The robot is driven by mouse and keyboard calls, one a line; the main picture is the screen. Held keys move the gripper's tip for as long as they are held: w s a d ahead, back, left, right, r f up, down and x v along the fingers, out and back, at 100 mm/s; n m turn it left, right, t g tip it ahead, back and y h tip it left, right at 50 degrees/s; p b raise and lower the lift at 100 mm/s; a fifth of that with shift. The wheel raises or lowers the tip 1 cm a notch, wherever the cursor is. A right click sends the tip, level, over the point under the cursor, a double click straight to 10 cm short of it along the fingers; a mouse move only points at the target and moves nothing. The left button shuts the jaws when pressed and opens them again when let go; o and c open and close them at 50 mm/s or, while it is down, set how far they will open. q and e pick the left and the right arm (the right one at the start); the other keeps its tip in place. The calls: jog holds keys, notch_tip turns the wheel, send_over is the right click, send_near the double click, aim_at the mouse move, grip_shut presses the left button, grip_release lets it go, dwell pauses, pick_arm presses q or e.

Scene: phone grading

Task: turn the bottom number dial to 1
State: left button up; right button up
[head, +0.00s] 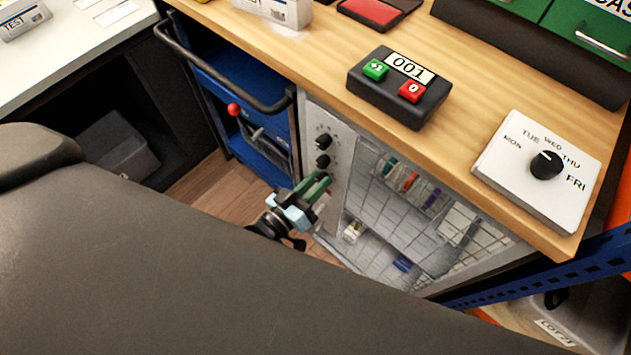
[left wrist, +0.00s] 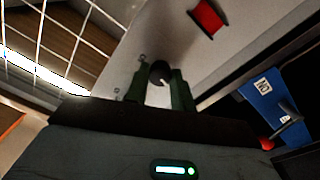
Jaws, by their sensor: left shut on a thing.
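My left gripper (head: 319,184) has green fingers and reaches the light grey control panel (head: 333,187) on the front of the cabinet. In the left wrist view, the gripper (left wrist: 161,86) is shut around a black round dial (left wrist: 158,71), one finger on each side. Small marks surround this dial but are too small to read, so its setting cannot be told. In the head view, two black dials, an upper one (head: 323,141) and a lower one (head: 323,161), show above the fingers. The gripped dial is hidden there. My right gripper is not in view.
A glass-fronted cabinet with a wire grid (head: 391,228) is right of the panel. A blue trolley (head: 237,92) stands left. Above, the wooden worktop (head: 330,75) holds a counter box (head: 400,88) reading 001 and a weekday dial board (head: 500,172). A red part (left wrist: 207,18) shows on the panel.

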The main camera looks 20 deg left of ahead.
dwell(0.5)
pick_arm(q)
jog(key=o, duration=1)
jog(key=shift+s, duration=0.1)
jog(key=v, duration=0.7)
jog(key=shift+s+a, duration=0.2)
jog(key=shift+s, duration=0.1)
